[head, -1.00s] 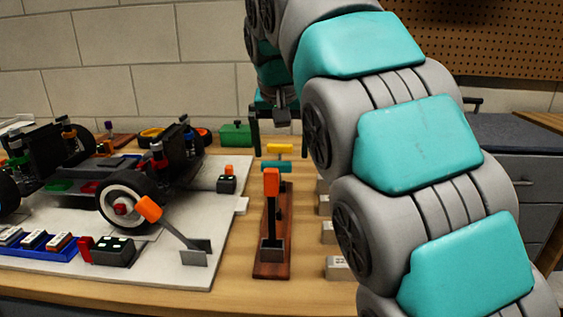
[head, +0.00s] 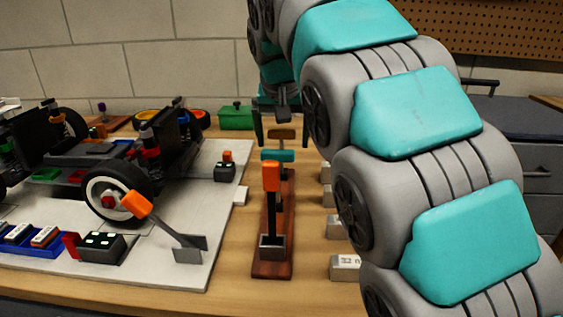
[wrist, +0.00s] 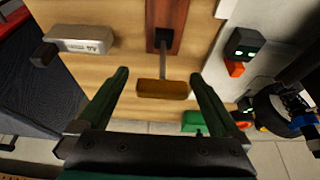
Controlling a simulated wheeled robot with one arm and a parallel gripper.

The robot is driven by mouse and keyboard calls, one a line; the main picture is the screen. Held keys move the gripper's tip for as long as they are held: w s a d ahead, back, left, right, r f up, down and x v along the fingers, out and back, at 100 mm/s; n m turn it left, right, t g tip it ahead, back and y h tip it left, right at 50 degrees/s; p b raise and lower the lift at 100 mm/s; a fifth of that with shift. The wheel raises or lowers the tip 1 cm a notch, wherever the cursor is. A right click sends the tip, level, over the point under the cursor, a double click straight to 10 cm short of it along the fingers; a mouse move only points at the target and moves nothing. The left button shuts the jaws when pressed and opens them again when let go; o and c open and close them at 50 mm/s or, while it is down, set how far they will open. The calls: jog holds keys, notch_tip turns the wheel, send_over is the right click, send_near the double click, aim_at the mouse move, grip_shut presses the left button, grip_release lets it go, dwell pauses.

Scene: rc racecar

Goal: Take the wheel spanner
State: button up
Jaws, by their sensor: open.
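A wooden tool stand (head: 286,215) on the bench holds upright tools. At its far end is a yellow-brown T-handled tool (head: 282,134), which I take to be the wheel spanner, though no label confirms this. It also shows in the wrist view (wrist: 162,90), its bar lying between the finger lines and its shaft running to a dark socket. My gripper (head: 281,130) is open around the bar's ends, with a gap on each side; in the wrist view my gripper (wrist: 160,76) is empty. A teal T-handle (head: 278,155) and an orange-handled tool (head: 271,178) stand nearer.
The car chassis (head: 110,160) stands on a white board (head: 190,215) at left, with an orange-tipped lever (head: 155,218). Small labelled blocks (head: 345,265) line the stand's right side. A green box (head: 237,117) is behind. Brick wall lies beyond the bench.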

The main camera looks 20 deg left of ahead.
jog(key=x, duration=0.3)
jog(key=shift+a+f, duration=0.2)
jog(key=shift+f, duration=0.05)
jog(key=c, duration=1.5)
